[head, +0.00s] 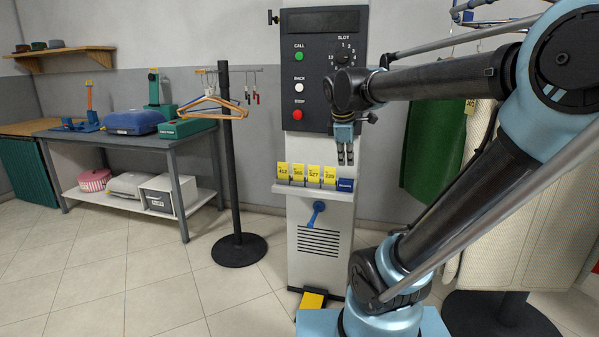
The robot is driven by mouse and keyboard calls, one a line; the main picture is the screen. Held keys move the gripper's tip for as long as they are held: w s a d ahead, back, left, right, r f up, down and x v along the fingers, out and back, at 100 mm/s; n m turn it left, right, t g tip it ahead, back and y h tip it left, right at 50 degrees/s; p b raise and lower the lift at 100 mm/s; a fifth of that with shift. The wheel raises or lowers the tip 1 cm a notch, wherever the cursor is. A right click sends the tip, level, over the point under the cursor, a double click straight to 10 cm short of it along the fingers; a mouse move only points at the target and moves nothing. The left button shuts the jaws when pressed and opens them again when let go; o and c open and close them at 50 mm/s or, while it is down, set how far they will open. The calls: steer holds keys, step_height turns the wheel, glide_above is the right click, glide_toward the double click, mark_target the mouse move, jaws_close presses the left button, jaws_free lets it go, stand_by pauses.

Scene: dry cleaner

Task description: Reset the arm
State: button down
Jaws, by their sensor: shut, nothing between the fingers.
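My gripper (346,155) hangs at the end of my bent arm (455,205), fingers pointing down. Its fingers are close together with nothing between them. It is in front of the tall grey control cabinet (309,225), above the right part of the cabinet's ledge, which holds several yellow numbered tickets (313,174) and a blue block (345,185). Whether the gripper touches the cabinet cannot be told. The arm rises from the lower right, bends at a high elbow and reaches left. It hides part of the garments behind it.
The cabinet's black panel (318,95) carries buttons and a dial; a blue lever (316,213) and yellow pedal (312,300) are below. A black stand (237,165) with hangers and a workbench (121,139) stand left. Garments (435,145) hang right. The left floor is clear.

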steer(key=s+d+f+m+g+y, duration=0.1)
steer(key=s+d+f+m, duration=0.1)
steer(key=s+f+m, duration=0.5)
steer(key=s+d+f+m+g, duration=0.1)
steer(key=s+d+f+m, duration=0.1)
steer(key=s+f+m, duration=0.6)
steer(key=s+f, duration=0.3)
steer(key=f, duration=0.2)
steer(key=shift+s+d+y, duration=0.2)
steer(key=shift+s+y, duration=0.2)
